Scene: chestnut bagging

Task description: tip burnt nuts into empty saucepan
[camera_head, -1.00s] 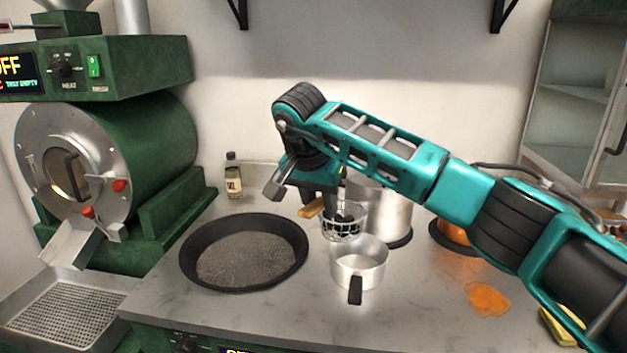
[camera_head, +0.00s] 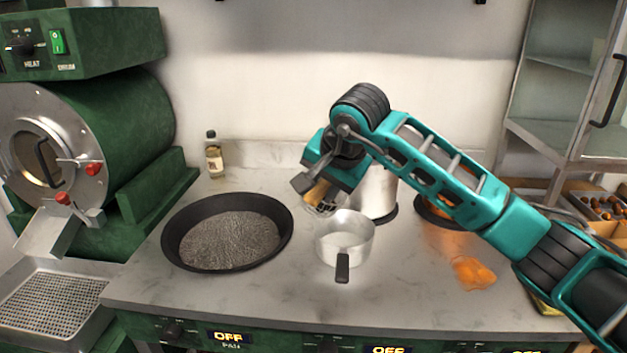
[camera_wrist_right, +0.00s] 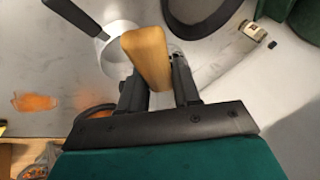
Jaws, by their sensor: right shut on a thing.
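My right gripper (camera_head: 318,183) is shut on the wooden handle (camera_wrist_right: 148,55) of a small wire scoop (camera_head: 325,207). The scoop is behind the saucepan's rear left rim, and it looks tilted. Its contents are mostly hidden, so I cannot tell whether burnt nuts are still in it. The small steel saucepan (camera_head: 344,238) stands on the counter with its black handle toward the front. The part of its inside that shows looks bare and pale. In the wrist view the saucepan (camera_wrist_right: 117,62) is partly hidden behind the wooden handle. My left gripper is out of view.
A wide black pan (camera_head: 172,232) with a grey textured floor is left of the saucepan. A tall steel pot (camera_head: 377,190) stands close behind it. A bottle (camera_head: 214,160) is at the back. An orange patch (camera_head: 472,272) lies to the right. The front counter is clear.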

